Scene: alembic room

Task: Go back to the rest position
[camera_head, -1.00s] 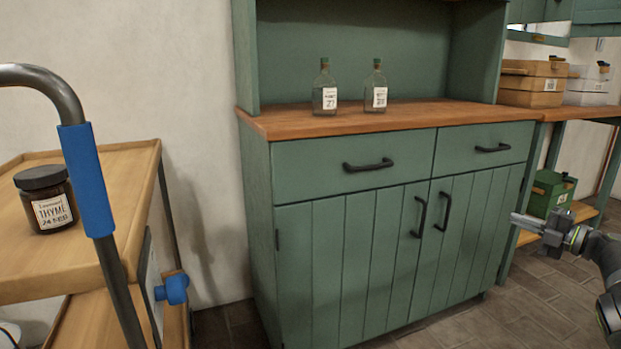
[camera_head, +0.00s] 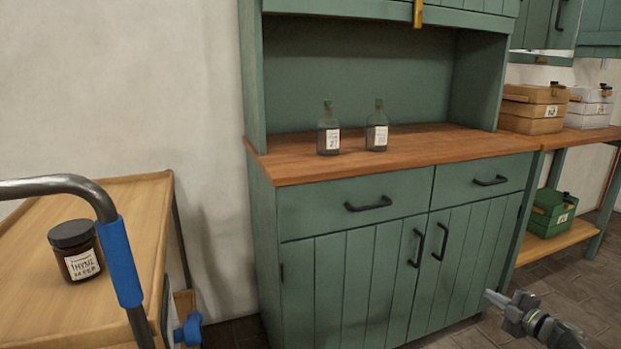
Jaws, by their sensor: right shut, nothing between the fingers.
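My right gripper (camera_head: 497,299) shows at the lower right, in front of the green cabinet's right end and over the tiled floor. Its fingers are shut with nothing between them. It points left and is apart from the cabinet. My left gripper is not in the head view.
A green cabinet (camera_head: 340,277) has two small bottles (camera_head: 328,138) (camera_head: 377,135) on its wooden top. A wooden cart (camera_head: 120,190) with a blue-gripped handle and a jar labelled thyme (camera_head: 75,250) stands left. Boxes (camera_head: 534,107) and a green box (camera_head: 551,213) sit right. Floor shows at lower right.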

